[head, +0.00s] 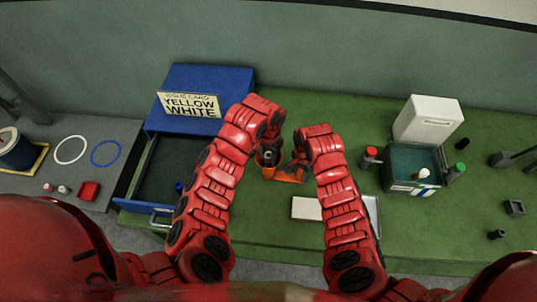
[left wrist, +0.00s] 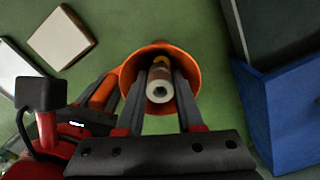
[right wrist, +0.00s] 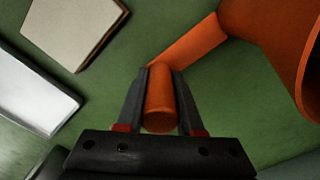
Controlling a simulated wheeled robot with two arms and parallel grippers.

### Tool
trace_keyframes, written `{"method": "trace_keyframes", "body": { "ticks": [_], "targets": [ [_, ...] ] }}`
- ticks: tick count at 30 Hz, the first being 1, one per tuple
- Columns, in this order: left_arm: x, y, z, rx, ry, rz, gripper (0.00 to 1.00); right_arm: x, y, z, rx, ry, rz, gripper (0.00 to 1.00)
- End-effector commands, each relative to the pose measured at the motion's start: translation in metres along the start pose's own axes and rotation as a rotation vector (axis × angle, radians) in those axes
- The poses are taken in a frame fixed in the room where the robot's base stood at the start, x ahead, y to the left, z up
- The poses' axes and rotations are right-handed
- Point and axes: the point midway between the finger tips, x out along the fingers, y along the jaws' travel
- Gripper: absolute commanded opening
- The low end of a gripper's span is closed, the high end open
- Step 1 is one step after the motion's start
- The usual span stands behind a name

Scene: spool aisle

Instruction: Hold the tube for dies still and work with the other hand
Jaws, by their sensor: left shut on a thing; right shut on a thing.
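The orange tube (left wrist: 128,72) stands on the green bench, open end up, and also shows in the head view (head: 267,173). An orange arm (right wrist: 190,44) runs from its side to an orange round handle (right wrist: 160,108). My right gripper (right wrist: 160,80) is shut on that handle. My left gripper (left wrist: 160,82) reaches into the tube's mouth, shut on a small cream and brown cylinder (left wrist: 160,91) with a dark hole in its end. The cylinder is inside the rim; its far end and the tube's bottom are hidden.
A card (head: 190,104) reading YELLOW WHITE stands on the blue cabinet (head: 225,80), whose drawer (head: 155,165) is open. A pale block (head: 306,208) lies in front of the tube. A bin (head: 412,165), red-capped and green-capped bottles stand right. Rings (head: 105,153) lie left.

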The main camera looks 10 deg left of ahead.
Motion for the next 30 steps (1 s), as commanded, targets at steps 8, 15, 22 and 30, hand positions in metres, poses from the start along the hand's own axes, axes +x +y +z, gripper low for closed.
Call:
{"method": "trace_keyframes", "body": {
  "ticks": [8, 15, 22, 30],
  "targets": [
    [0.000, 0.000, 0.000, 0.000, 0.000, 0.000, 0.59, 0.000, 0.000, 0.000, 0.000, 0.000, 0.000, 0.00],
    [-0.007, 0.000, -0.001, 0.000, 0.001, 0.001, 0.71, 0.000, 0.000, 0.000, 0.001, 0.000, 0.001, 0.00],
    [-0.047, 0.000, -0.001, 0.002, 0.002, -0.003, 0.71, 0.000, 0.001, 0.000, 0.001, 0.000, 0.001, 0.00],
    [-0.070, 0.000, 0.001, 0.000, -0.004, -0.001, 0.71, 0.000, 0.000, 0.000, 0.000, 0.000, 0.001, 0.00]
  ]
}}
